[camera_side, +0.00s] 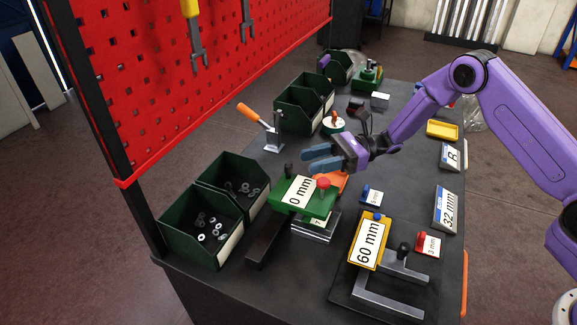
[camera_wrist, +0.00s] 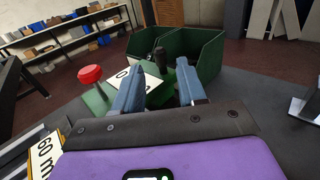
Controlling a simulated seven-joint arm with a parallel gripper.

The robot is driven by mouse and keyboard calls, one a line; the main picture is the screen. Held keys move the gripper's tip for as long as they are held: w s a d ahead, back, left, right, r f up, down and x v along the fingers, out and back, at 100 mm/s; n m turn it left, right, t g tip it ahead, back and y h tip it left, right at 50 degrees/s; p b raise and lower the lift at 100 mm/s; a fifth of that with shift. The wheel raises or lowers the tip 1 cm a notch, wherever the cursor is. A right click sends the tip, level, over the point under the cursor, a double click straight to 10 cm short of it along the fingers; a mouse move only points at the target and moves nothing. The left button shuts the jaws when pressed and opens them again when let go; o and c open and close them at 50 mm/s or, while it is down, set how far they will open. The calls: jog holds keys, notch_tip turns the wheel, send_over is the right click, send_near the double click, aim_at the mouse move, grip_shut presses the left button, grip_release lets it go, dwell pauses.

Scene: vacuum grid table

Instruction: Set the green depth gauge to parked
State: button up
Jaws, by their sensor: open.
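The green depth gauge (camera_side: 300,207) has a white label reading "0 mm", a red knob (camera_side: 323,183) on its right end and a black knob (camera_side: 288,169) at its back. It rests over a stack of metal plates (camera_side: 316,228). My gripper (camera_side: 304,160) has two blue fingers, open and empty, just above and behind the gauge in the side view. In the wrist view, the gauge (camera_wrist: 97,99) and its red knob (camera_wrist: 90,74) show beyond and left of the fingers (camera_wrist: 161,65). The black knob (camera_wrist: 160,57) shows between the fingertips.
Green bins (camera_side: 200,227) with nuts stand left of the gauge. A yellow "60 mm" gauge (camera_side: 368,243) sits on a metal frame at front right. A clamp with an orange handle (camera_side: 252,112) stands behind. A black bar (camera_side: 268,243) lies in front of the gauge.

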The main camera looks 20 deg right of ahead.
aim_at(288, 163)
jog(key=a, duration=0.6)
jog(key=shift+a, duration=0.35)
